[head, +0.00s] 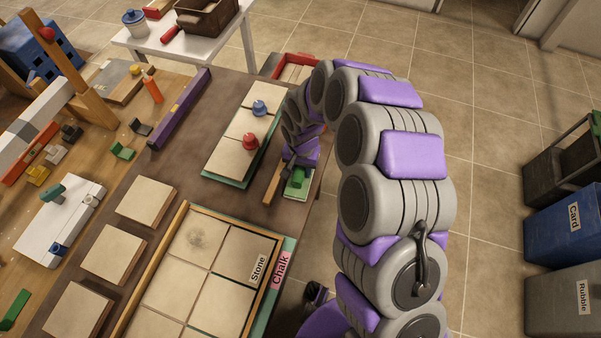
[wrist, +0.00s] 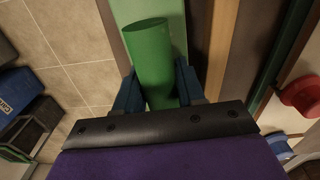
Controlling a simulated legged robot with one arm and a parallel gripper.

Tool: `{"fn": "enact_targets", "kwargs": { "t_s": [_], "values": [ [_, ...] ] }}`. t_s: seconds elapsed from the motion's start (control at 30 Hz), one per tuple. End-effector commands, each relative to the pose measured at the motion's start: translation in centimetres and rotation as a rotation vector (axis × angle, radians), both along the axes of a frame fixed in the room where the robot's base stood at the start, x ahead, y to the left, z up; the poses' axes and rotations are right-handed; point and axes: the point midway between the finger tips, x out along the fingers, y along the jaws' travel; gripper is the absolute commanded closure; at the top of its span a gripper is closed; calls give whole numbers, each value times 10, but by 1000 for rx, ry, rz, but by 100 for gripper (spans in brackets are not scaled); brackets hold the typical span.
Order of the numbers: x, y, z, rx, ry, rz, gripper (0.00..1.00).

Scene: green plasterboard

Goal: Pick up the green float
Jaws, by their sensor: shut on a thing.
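The green float shows in the head view as a pale green plate (head: 294,191) with a darker green handle on top, at the table's right edge. In the wrist view its round green handle (wrist: 148,50) stands between my two dark blue fingers, with the pale plate (wrist: 114,22) behind it. My gripper (wrist: 158,90) is shut on the handle. In the head view my gripper (head: 301,166) is over the float and hides part of it. I cannot tell whether the plate touches the table.
A wooden strip (head: 273,181) lies just left of the float. Left of that is a green-edged board (head: 226,140) with a red knob (head: 250,142) and a blue knob (head: 259,108). A red tray (head: 294,68) stands behind. Bins (head: 562,222) stand on the open tiled floor at right.

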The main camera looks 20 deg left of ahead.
Motion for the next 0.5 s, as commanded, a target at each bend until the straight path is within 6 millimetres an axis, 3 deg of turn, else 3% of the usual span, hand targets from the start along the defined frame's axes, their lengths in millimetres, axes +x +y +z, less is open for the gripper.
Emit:
{"fn": "enact_targets", "kwargs": {
  "t_s": [0.27,0.5],
  "values": [
    [0,0,0,0,0,-1,97],
    [0,2,0,-3,-1,0,97]
  ]
}}
